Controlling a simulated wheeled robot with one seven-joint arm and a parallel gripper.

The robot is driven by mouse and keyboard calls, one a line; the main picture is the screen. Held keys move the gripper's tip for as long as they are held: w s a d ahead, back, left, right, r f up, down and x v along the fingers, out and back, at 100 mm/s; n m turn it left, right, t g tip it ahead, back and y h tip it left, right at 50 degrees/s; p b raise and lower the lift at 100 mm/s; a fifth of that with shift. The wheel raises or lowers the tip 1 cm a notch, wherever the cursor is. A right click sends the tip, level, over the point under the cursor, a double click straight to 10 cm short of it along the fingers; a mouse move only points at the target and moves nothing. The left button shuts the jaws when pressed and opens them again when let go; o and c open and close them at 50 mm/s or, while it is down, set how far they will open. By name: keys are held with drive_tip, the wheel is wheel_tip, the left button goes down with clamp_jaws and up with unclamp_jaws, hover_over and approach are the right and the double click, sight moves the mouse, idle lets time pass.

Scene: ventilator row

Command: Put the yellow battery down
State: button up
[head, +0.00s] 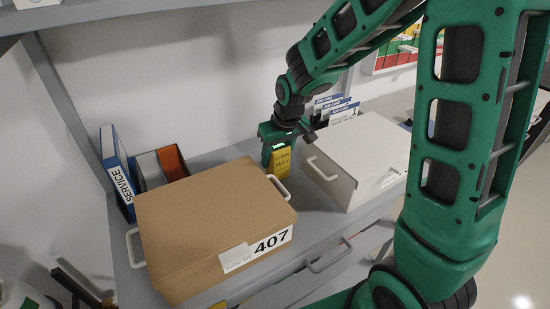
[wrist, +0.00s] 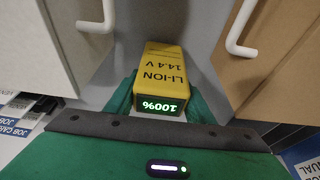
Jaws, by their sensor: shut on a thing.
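The yellow battery (head: 282,162) is held upright in my gripper (head: 277,148), in the gap between a brown box and a white box. In the wrist view the yellow battery (wrist: 165,65) reads "LI-ION 14.4 V", and its lit end display shows 100%. My gripper (wrist: 162,95) is shut on it, with a green finger on each side. The grey shelf top (head: 313,218) lies beneath. I cannot tell whether the battery's lower end touches the shelf.
The brown box (head: 205,215) marked 407 stands left of the battery and the white box (head: 360,150) right. Both have white handles facing the gap. A blue SERVICE binder (head: 118,172) stands at the far left. Blue-labelled folders (head: 333,105) stand behind the white box. Bare shelf shows in the narrow gap.

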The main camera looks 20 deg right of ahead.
drive_tip(key=shift+f, duration=0.35)
drive_tip(key=o, duration=1.6)
drive_tip(key=shift+f, duration=0.1)
drive_tip(key=shift+c, duration=0.2)
drive_tip(key=v, duration=1.2)
